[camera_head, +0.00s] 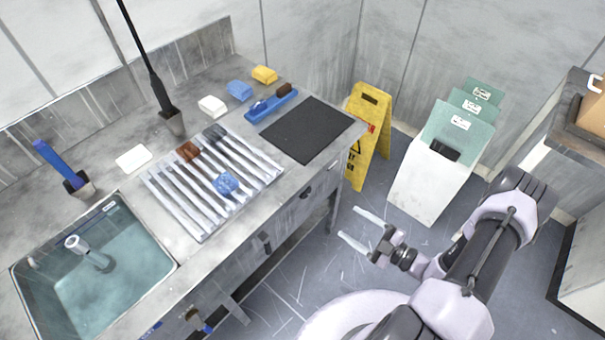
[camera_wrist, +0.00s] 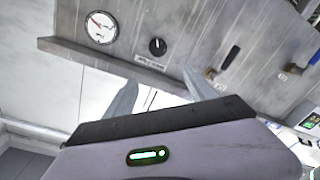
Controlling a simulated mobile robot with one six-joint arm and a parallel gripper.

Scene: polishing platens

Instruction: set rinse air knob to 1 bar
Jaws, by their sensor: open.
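The rinse air knob is most likely the black round knob (camera_wrist: 157,46) on the grey metal panel in the wrist view, with a small label plate below it that is too blurred to read. A round white gauge (camera_wrist: 101,27) with a red needle sits left of it. My gripper (camera_wrist: 158,88) is open and empty, its two fingers pointing up at the panel below the knob, apart from it. In the head view my gripper (camera_head: 360,228) hangs over the floor, right of the counter front. The knob is not clearly visible there.
A counter (camera_head: 110,185) holds a sink (camera_head: 172,262), a slatted rack (camera_head: 205,237), a black mat (camera_head: 308,130) and several small blocks. A yellow floor sign (camera_head: 373,105) and a white bin (camera_head: 420,185) stand behind my gripper. Levers (camera_wrist: 230,58) sit right of the knob.

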